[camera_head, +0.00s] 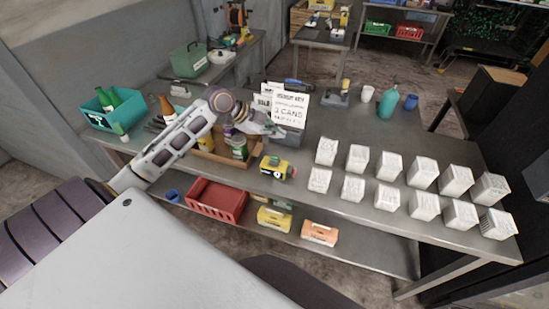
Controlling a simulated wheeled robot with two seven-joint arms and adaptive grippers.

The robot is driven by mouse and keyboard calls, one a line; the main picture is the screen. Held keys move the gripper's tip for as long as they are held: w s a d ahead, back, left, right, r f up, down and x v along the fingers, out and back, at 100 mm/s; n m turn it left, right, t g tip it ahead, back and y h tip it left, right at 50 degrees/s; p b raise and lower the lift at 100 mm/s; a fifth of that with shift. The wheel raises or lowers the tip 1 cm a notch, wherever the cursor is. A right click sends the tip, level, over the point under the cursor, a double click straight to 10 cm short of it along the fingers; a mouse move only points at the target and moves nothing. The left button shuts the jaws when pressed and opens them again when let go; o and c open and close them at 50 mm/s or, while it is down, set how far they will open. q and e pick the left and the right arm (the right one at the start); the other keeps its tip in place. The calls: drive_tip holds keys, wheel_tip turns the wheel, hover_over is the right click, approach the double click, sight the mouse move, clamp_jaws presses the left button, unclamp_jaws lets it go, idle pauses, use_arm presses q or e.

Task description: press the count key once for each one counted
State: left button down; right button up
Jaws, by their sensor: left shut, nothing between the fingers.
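Several white cartons stand in two rows on the right half of the grey metal table (400,232); one front-row carton is at the left end (319,180). A small yellow and black device (277,168) lies at the front edge left of them; I cannot tell whether it bears the count key. My left gripper (274,130) is shut and empty, above the table behind that device, in front of a white printed sign (290,106). The sign's print is mostly too small to read, and the gripper covers its lower left. My right gripper is not in view.
A wooden tray with jars (215,155) lies under my left forearm. A teal bin with bottles (108,110) stands at far left. A teal bottle (388,100), white mug (367,94) and blue cup (410,102) stand behind the cartons. A red crate (215,203) sits on the lower shelf.

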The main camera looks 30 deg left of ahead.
use_arm(q)
drive_tip(key=shift+f, duration=0.25)
drive_tip(key=b, duration=0.5)
hover_over(275, 159)
drive_tip(key=shift+f, duration=2.85)
drive_tip(key=shift+f+b, duration=0.85)
drive_tip(key=shift+f, duration=0.3)
drive_tip(key=shift+d+f, duration=0.1)
drive_tip(key=shift+f, duration=0.1)
